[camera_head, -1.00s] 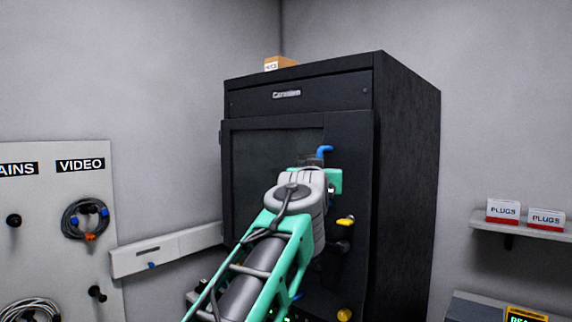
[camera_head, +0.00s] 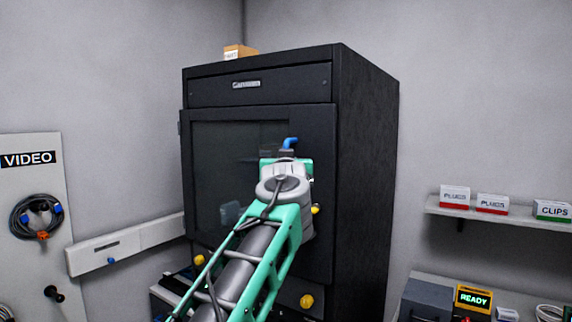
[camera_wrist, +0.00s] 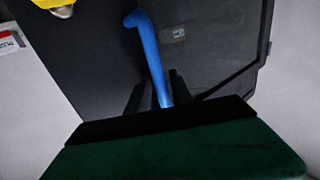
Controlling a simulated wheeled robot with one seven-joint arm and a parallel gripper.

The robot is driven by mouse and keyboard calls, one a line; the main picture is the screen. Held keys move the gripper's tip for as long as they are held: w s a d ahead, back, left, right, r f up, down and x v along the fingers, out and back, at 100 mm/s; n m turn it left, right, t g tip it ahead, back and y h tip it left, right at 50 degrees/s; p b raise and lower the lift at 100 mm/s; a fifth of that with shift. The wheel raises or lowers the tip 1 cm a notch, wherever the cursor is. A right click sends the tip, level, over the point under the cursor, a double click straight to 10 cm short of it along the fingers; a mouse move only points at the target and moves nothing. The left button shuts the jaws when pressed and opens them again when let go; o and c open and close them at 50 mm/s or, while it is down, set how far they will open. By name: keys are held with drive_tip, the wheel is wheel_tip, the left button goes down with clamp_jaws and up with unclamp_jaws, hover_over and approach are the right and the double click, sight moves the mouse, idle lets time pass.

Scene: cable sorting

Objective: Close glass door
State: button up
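The glass door (camera_head: 215,135) is a black-framed, dark-windowed panel on the front of a tall black cabinet (camera_head: 368,180). It looks about flush with the cabinet front; a small gap would be hard to see. Its blue handle (camera_head: 290,142) sticks out near the right side. My gripper (camera_head: 286,155) is at this handle, and my arm covers part of the door. In the wrist view the handle (camera_wrist: 150,55) runs down between my two dark fingers (camera_wrist: 158,97). Whether they pinch it is unclear.
A yellow knob (camera_head: 315,210) shows right of my wrist. Other yellow knobs (camera_head: 306,300) are below the door. A white wall rail (camera_head: 125,245) lies left. Shelves with boxes (camera_head: 492,202) and a READY display (camera_head: 474,298) are at the right.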

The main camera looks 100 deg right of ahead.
drive_tip(key=shift+s+f, duration=0.15)
drive_tip(key=shift+f, duration=0.1)
drive_tip(key=shift+a+f+b, duration=0.15)
drive_tip(key=shift+a+b, duration=0.25)
drive_tip(key=shift+a, duration=0.05)
drive_tip(key=b+v, duration=0.2)
drive_tip(key=v, duration=0.5)
drive_tip(key=shift+w+r, duration=0.25)
drive_tip(key=shift+r, duration=0.1)
